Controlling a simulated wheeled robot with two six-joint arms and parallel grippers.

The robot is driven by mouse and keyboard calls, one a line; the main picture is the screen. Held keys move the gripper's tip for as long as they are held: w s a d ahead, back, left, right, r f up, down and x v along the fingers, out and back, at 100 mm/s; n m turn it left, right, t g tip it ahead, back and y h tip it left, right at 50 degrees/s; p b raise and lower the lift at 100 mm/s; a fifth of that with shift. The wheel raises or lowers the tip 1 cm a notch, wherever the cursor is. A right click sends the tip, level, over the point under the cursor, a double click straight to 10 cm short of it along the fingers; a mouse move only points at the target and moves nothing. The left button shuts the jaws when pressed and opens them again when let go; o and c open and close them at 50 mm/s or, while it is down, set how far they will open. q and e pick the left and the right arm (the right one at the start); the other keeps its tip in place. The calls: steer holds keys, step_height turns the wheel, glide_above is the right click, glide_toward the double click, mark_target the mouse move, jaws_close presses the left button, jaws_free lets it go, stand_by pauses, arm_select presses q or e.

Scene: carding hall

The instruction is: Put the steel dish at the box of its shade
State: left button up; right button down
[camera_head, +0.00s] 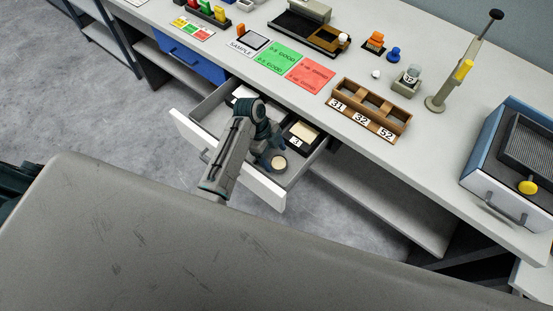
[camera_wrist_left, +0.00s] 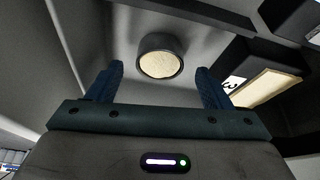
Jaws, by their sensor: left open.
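The steel dish (camera_head: 279,163) is small, round and dark-sided with a cream filling. It lies on the floor of the open drawer (camera_head: 240,170), near the right end. In the left wrist view the dish (camera_wrist_left: 160,57) shows between and just beyond the fingertips, touching neither. My left gripper (camera_head: 268,159) is open and empty, reaching down into the drawer beside the dish. A dark box (camera_head: 300,134) with a cream top and a label reading 3 stands behind the dish; it also shows in the left wrist view (camera_wrist_left: 268,88). My arm hides the drawer's middle. My right gripper is out of view.
Another pale-topped box (camera_head: 242,93) sits at the drawer's back left. The drawer walls rise close around the gripper. On the bench above are green and red cards (camera_head: 278,56), a wooden rack (camera_head: 368,107) numbered 31, 32, 52, and a stand (camera_head: 455,80).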

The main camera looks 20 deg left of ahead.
arm_select(q)
steer(key=b+v, duration=0.1)
steer(key=v, duration=0.8)
steer(key=shift+r, duration=0.1)
